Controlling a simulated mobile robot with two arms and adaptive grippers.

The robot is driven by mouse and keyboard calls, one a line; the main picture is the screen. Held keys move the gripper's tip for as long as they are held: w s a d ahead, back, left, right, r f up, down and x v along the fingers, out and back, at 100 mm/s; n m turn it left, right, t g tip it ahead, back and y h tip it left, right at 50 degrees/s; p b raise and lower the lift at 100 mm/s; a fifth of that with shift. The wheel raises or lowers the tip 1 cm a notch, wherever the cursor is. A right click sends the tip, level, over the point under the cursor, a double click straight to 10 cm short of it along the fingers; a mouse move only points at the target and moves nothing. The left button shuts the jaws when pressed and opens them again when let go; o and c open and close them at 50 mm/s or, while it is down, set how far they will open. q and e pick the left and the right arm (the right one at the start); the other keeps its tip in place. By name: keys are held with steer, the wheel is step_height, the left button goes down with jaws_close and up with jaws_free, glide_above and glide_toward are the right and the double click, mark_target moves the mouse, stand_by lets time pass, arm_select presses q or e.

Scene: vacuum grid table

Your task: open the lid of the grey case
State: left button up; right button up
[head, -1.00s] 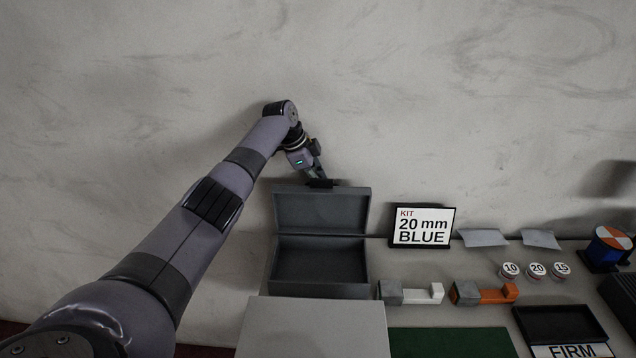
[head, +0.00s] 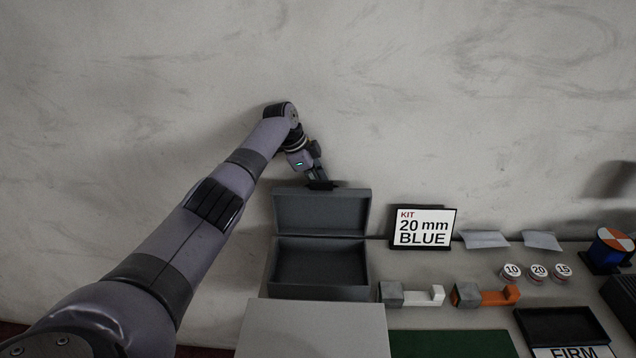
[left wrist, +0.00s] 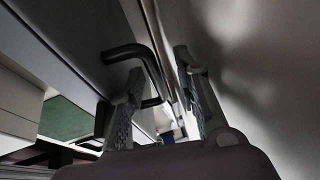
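The grey case (head: 368,270) stands open at the back left of the table, and its inside looks empty. Its lid (head: 320,212) stands up at the back, with a dark handle (head: 321,185) at its top edge. My left gripper (head: 316,178) is at this handle, above the lid. In the left wrist view the black handle (left wrist: 152,68) shows close to the fingers of my left gripper (left wrist: 165,98). The fingers are spread apart, one on each side of the handle's bar, with a gap visible. My right gripper is in neither view.
A sign reading "KIT 20 mm BLUE" (head: 423,227) stands right of the lid. A light grey panel (head: 312,328) lies in front of the case. Grey-white (head: 412,294) and orange (head: 486,295) blocks lie to its right. The wall is close behind.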

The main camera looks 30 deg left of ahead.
arm_select(q)
steer(key=shift+r, duration=0.15)
steer(key=shift+r, duration=0.2)
steer(key=v, duration=1.1)
steer(key=shift+s+r, duration=0.2)
steer(key=shift+r, duration=0.05)
steer(key=shift+a, duration=0.15)
